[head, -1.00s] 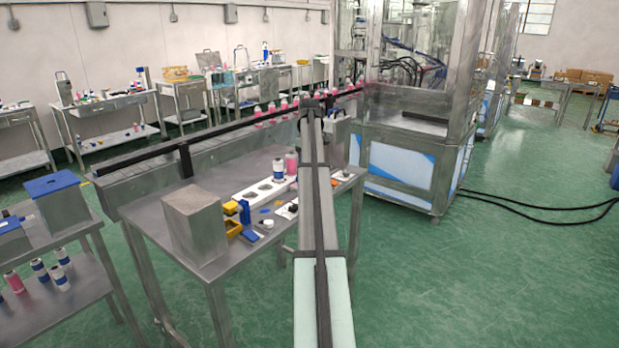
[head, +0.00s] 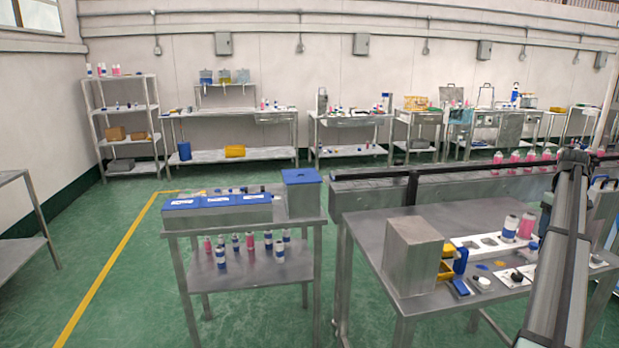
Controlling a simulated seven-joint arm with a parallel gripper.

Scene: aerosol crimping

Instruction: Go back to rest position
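My arm (head: 567,240) reaches forward along the right side of the head view, over the right part of the steel work table (head: 392,229). The gripper at its far end cannot be made out. On that table stand a steel box (head: 412,258), yellow bins (head: 446,268), a white holder strip (head: 468,245), a blue-banded bottle (head: 510,228) and a pink bottle (head: 526,226). Several small blue, white and black parts lie near the strip.
A conveyor (head: 372,192) with pink bottles (head: 515,157) runs behind the table. A smaller steel table (head: 292,212) with blue-lidded boxes (head: 216,201) stands left, bottles on its lower shelf. Benches and a shelf rack (head: 124,128) line the wall. Green floor at left is open.

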